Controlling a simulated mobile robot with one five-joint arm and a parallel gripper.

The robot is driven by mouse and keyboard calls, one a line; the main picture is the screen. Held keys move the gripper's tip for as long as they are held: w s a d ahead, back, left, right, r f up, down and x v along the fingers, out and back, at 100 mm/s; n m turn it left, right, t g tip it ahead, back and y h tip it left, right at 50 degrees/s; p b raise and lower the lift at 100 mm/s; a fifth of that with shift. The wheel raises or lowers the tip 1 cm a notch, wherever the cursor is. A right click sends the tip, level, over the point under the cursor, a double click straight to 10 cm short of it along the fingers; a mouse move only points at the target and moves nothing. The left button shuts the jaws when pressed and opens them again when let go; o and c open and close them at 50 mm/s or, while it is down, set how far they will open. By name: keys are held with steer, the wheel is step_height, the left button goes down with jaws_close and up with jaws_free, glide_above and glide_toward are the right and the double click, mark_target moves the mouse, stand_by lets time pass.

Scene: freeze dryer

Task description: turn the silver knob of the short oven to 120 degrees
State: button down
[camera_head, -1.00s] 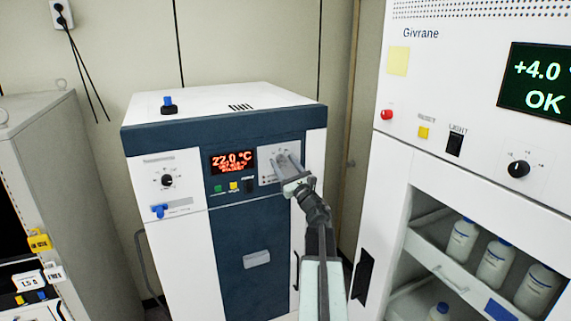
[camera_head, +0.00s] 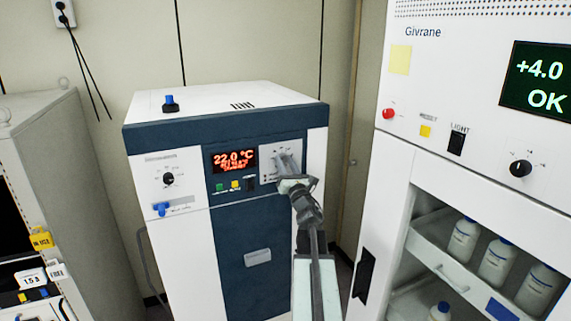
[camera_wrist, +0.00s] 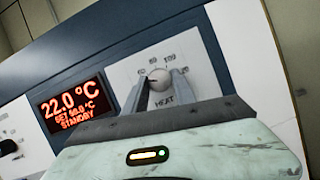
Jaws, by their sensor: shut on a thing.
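The short oven is white and dark blue (camera_head: 262,225), with a red display (camera_head: 234,160) and a white knob panel at its upper right. The silver knob (camera_wrist: 160,78) sits on that panel above the word HEAT, inside a ring of printed numbers. My gripper (camera_wrist: 160,88) has one finger on each side of the knob and is shut on it. In the wrist view the display reads 22.0 °C, with a set line that looks like 60.0 °C and STANDBY.
A tall white Givrane cabinet (camera_head: 480,180) with bottles on open shelves stands close on the right. A grey cabinet (camera_head: 55,170) stands on the left. The oven also has a black knob (camera_head: 168,179) and a blue lever (camera_head: 161,209) on its left.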

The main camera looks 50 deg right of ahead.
steer(key=m+g+h, duration=0.1)
steer(key=m, duration=0.1)
steer(key=m+p, duration=0.1)
steer(key=m, duration=0.1)
steer(key=m+g+h, duration=0.1)
steer(key=m, duration=0.1)
steer(key=shift+a+r+m+g+h+p, duration=0.2)
steer(key=shift+r+m+g+h+p, duration=0.05)
steer(key=shift+m+g+h+p, duration=0.1)
steer(key=m+p, duration=0.1)
steer(key=m, duration=0.1)
steer(key=m+g+h+p, duration=0.1)
steer(key=m, duration=0.1)
steer(key=shift+w+r+m+g, duration=0.1)
steer(key=shift+r+m+g, duration=0.05)
steer(key=shift+m+g, duration=0.15)
steer(key=m+g+p, duration=0.1)
steer(key=m+p, duration=0.1)
steer(key=m, duration=0.1)
steer(key=shift+a+r+g, duration=0.1)
steer(key=shift+g, duration=0.15)
steer(key=shift+m+g+y+p, duration=0.25)
steer(key=shift+m+g+p, duration=0.15)
steer(key=shift+m+p, duration=0.9)
steer(key=shift+f+m, duration=0.25)
steer(key=shift+m, duration=0.3)
steer(key=c, duration=1)
jaws_free()
